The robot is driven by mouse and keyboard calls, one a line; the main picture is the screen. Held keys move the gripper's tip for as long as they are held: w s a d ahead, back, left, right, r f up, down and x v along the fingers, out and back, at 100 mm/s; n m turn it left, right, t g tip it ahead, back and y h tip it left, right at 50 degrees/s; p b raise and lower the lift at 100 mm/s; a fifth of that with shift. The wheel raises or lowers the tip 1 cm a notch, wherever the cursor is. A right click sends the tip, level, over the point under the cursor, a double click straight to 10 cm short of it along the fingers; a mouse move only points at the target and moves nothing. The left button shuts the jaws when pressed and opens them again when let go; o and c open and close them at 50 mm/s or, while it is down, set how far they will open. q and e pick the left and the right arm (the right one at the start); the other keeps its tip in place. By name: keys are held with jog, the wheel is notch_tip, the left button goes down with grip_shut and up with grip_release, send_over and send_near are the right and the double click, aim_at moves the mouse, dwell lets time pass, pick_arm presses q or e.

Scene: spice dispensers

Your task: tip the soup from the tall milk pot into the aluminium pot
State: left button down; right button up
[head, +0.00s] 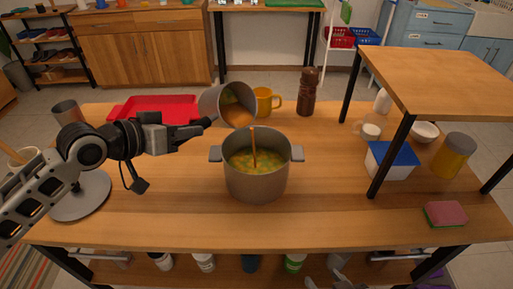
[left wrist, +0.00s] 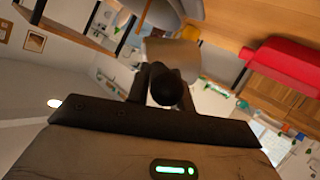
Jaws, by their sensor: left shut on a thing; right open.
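The tall milk pot (head: 211,104) is grey and tilted to the right, its mouth above the left part of the aluminium pot (head: 257,185). An orange-brown stream of soup (head: 254,147) runs from its lip into the aluminium pot, which stands upright on the table holding yellow-green soup with bits. Some soup shows inside the milk pot. My left gripper (head: 203,127) is shut on the milk pot at its left side; the left wrist view shows the fingers (left wrist: 165,85) against it (left wrist: 172,52). My right gripper (head: 328,284) shows only partly at the bottom edge, open.
A red tray (head: 160,107), a yellow mug (head: 265,101) and a brown pepper mill (head: 308,92) stand behind the pots. A raised wooden shelf (head: 440,70) covers the right side, with a blue-lidded box (head: 391,162) below. A sponge (head: 445,213) lies front right. The table's front middle is clear.

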pick_arm(q)
jog(key=shift+d, duration=0.1)
dwell(0.3)
jog(key=shift+s+d+r+m+t+b, duration=0.2)
jog(key=shift+m+t+b, duration=0.1)
jog(key=shift+m+b, duration=0.45)
jog(key=shift+s+d+y+b, duration=0.1)
jog(key=shift+s+y+b, duration=0.05)
jog(key=shift+y+b, duration=0.3)
dwell(0.3)
jog(key=shift+s+d+f+m+t, duration=0.55)
jog(key=shift+s+d+f, duration=0.1)
jog(key=shift+s+d, duration=0.25)
dwell(0.5)
jog(key=shift+s+d+m+y, duration=0.1)
jog(key=shift+m+y, duration=0.15)
jog(key=shift+m, duration=0.05)
dwell(0.3)
jog(key=shift+s+d+m+t+y+p, duration=0.3)
jog(key=shift+d+m+t+p, duration=0.05)
jog(key=shift+m+t, duration=0.15)
dwell(0.8)
jog(key=shift+a, duration=0.1)
